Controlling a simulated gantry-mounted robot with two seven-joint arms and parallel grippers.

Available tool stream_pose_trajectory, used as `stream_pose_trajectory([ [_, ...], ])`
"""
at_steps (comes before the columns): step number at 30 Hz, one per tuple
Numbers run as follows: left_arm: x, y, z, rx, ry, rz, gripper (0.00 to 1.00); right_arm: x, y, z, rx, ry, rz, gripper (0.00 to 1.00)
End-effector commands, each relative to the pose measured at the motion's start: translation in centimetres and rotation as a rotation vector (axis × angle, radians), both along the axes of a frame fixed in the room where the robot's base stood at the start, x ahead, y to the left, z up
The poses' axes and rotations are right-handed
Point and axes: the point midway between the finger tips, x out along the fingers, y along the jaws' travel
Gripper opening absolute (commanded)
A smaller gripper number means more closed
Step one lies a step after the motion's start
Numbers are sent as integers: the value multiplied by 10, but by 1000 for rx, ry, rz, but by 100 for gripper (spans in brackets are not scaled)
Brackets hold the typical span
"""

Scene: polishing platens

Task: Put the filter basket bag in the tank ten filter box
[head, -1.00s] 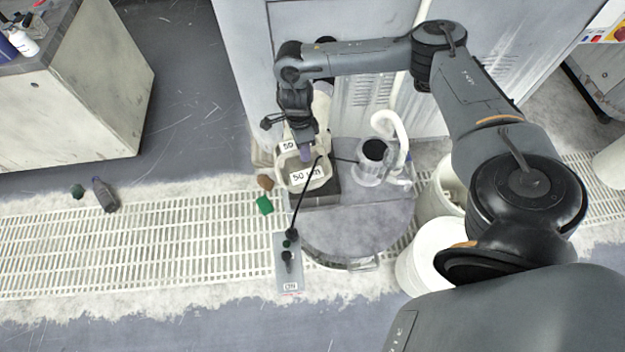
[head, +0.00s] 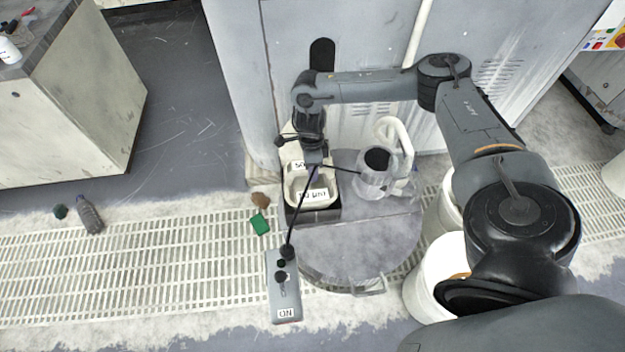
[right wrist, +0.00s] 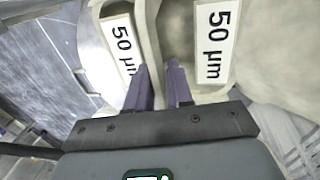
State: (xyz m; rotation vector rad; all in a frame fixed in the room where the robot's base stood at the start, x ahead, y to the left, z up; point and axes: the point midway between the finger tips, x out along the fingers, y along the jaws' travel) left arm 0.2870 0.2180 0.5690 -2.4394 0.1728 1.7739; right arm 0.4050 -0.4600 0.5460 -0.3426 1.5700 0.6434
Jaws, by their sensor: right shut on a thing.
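A cream filter basket bag (head: 322,189) with a white "50 µm" label stands at the dark filter box (head: 331,215) on the round tank's lid. Its lower part is hidden by the box's front wall, so it looks at least partly inside. A second "50" label (head: 298,165) shows just behind it, beside the gripper. My right gripper (head: 313,170) reaches down from above and is shut on the bag's rim. In the right wrist view, the purple fingers (right wrist: 160,88) straddle cream fabric between two "50 µm" labels. My left gripper is not in view.
A grey cup-like vessel (head: 370,180) with a white curved pipe stands right of the box. A control box (head: 284,300) marked ON, with a black cable, is in front left. White buckets (head: 432,272) stand right. A green block (head: 259,225) lies on the floor grating.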

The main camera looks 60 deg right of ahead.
Motion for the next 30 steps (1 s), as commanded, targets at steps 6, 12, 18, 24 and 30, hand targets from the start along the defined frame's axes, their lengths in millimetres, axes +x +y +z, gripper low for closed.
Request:
stream_pose_trajectory([
  [6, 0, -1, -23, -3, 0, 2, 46, 0, 0, -36, 0, 1, 0, 0],
  [12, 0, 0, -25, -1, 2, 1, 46, 0, 0, -41, 0, 0, 0, 0],
  [18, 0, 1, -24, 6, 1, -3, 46, 0, 0, -41, 0, 1, 0, 0],
  [24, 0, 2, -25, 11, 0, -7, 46, -1, 0, -43, 0, 1, 0, 38],
  [30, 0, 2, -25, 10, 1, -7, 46, 0, 0, -43, 0, 1, 0, 46],
])
